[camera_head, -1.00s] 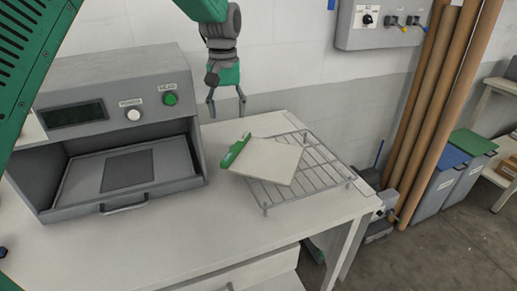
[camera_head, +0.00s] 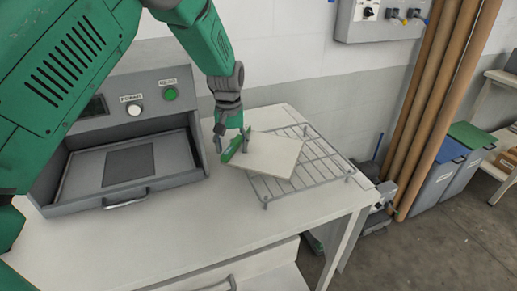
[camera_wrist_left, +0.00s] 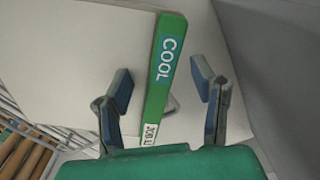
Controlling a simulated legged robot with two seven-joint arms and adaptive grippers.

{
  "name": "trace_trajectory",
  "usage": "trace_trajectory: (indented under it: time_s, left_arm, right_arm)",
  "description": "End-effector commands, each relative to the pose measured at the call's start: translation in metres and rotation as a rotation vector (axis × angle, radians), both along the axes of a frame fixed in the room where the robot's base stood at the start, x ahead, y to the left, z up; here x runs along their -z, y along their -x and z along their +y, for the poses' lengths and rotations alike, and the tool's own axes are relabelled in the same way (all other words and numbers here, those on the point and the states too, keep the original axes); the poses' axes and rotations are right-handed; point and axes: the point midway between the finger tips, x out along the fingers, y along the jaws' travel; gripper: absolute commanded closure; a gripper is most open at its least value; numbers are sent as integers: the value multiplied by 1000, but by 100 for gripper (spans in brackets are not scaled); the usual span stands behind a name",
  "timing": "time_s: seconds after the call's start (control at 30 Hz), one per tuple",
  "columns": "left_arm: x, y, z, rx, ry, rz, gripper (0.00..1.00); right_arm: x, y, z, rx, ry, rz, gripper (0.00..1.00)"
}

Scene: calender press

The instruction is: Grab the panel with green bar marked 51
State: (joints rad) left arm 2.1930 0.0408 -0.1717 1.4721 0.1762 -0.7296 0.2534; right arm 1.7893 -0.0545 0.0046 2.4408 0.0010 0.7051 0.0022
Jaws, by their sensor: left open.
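A pale panel (camera_head: 273,156) with a green bar (camera_head: 232,150) along its left edge lies tilted on the wire rack (camera_head: 327,166). No 51 is legible. My left gripper (camera_head: 234,153) is open at the bar. In the left wrist view its two fingers (camera_wrist_left: 162,80) appear on either side of the bar, with gaps to it. Contact and exact height cannot be told. My right gripper is not in view.
A grey press (camera_head: 125,200) with an open front, handle, white knob and green button stands left of the panel. The white table (camera_head: 190,235) is clear in front. Brown rolls (camera_head: 435,100) and bins (camera_head: 440,180) stand at the right.

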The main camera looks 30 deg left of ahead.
Motion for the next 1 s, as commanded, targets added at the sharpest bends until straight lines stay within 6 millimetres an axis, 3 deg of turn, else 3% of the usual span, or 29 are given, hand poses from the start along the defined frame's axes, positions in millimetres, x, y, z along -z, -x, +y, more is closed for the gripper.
trace_trajectory:
  time_s: [0.2,0.33,0.37,0.83,1.0]
  left_arm:
    - [2,1,1,-1,-1,2,51]
    - [2,1,1,-1,-1,3,97]
    - [2,1,1,-1,-1,3,100]
    - [2,1,0,-1,0,4,100]
    - [-14,-1,0,-1,0,-1,100]
  right_arm:
    - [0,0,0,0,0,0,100]
    - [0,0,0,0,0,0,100]
    - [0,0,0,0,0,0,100]
    - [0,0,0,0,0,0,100]
    - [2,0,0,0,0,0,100]
